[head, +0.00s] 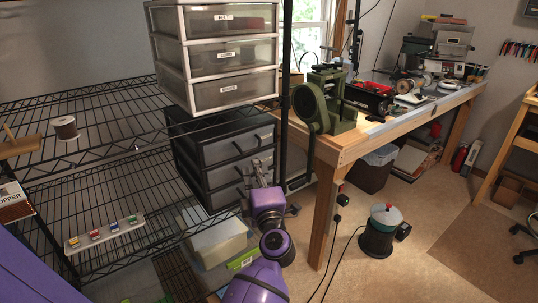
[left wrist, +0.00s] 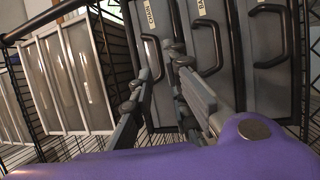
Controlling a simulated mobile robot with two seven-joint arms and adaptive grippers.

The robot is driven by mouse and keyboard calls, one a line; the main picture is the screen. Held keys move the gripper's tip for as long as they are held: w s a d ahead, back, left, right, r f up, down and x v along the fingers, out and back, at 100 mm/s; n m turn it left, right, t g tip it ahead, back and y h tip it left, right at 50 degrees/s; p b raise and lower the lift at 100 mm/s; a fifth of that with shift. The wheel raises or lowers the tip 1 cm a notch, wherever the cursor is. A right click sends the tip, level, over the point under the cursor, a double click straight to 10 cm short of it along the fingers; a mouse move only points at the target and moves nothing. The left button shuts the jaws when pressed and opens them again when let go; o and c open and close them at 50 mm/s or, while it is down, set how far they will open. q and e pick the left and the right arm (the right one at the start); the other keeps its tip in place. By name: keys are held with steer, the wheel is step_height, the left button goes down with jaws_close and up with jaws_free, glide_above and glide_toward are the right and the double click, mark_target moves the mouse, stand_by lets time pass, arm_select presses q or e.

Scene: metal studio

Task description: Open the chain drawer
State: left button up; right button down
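The black drawer unit (head: 187,151) stands on the lower wire shelf, its drawers looking shut. In the left wrist view the unit appears turned sideways. Its top drawer (left wrist: 168,20) is nearest the white unit and has a label (left wrist: 149,14) that seems to read CHAIN, though it is small. That drawer's dark handle (left wrist: 152,52) lies close to my fingertips. My left gripper (head: 262,166) is at the unit's front, fingers apart and empty; it also shows in the left wrist view (left wrist: 162,72). I cannot tell whether it touches the handle. My right gripper is out of view.
A white drawer unit (head: 231,96) stands above the black one. A black shelf post (head: 284,85) rises close to the right of my gripper. The wooden workbench (head: 345,147) stands further right.

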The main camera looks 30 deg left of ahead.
arm_select(q)
steer(key=x, duration=0.7)
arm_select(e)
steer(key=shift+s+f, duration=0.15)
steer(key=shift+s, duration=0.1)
arm_select(q)
steer(key=shift+c, duration=0.5)
jaws_close()
steer(key=shift+d, duration=0.1)
